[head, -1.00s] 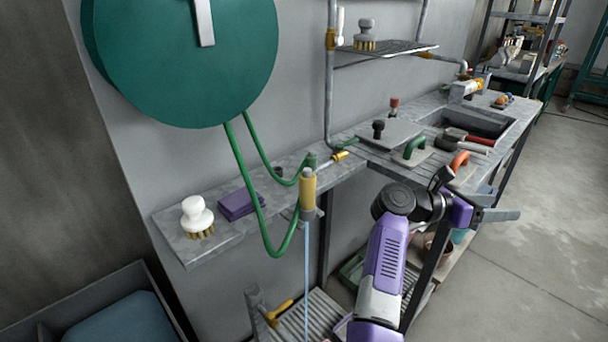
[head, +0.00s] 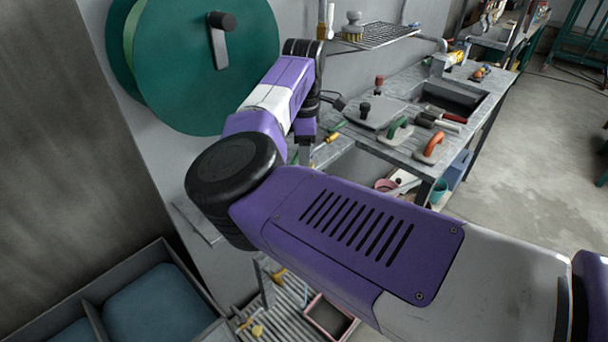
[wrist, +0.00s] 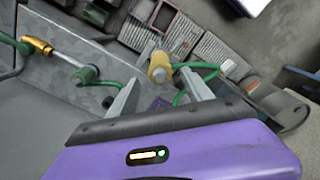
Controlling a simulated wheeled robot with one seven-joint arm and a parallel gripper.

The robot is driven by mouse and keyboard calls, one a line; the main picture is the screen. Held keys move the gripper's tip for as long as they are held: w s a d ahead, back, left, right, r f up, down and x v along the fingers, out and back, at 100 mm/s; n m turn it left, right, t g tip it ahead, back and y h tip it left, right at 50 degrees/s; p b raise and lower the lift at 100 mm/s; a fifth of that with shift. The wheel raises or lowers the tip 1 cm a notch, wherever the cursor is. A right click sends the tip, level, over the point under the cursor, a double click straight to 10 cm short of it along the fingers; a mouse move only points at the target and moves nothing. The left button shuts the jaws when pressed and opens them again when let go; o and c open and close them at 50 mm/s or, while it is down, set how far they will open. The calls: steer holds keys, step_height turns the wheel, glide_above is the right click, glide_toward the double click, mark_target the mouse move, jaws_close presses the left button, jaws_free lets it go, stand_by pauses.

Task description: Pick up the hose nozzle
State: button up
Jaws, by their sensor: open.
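The hose nozzle (wrist: 160,66) shows in the wrist view as a short yellow cylinder with grey ends. A green hose (wrist: 207,67) runs close beside it on the right. My gripper (wrist: 159,77) is open, with one finger to the left of the nozzle and one to the right. The nozzle appears between or just beyond the fingertips; I cannot tell its exact depth, and no contact shows. In the head view my own arm hides the nozzle, and only a bit of my gripper (head: 304,154) shows below the wrist.
The large green hose reel (head: 165,75) hangs on the wall behind my wrist. A grey workbench (head: 385,140) with green and orange handled tools and a sink (head: 450,100) stands to the right. A slatted lower rack (head: 285,310) and a bin with blue contents (head: 150,305) lie below.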

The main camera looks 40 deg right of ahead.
steer(key=f, duration=0.2)
steer(key=f+p, duration=0.1)
steer(key=f, duration=0.3)
steer(key=shift+s+d+f, duration=0.2)
steer(key=shift+s+f, duration=0.1)
steer(key=shift+s, duration=0.05)
steer(key=shift+c, duration=0.5)
jaws_close()
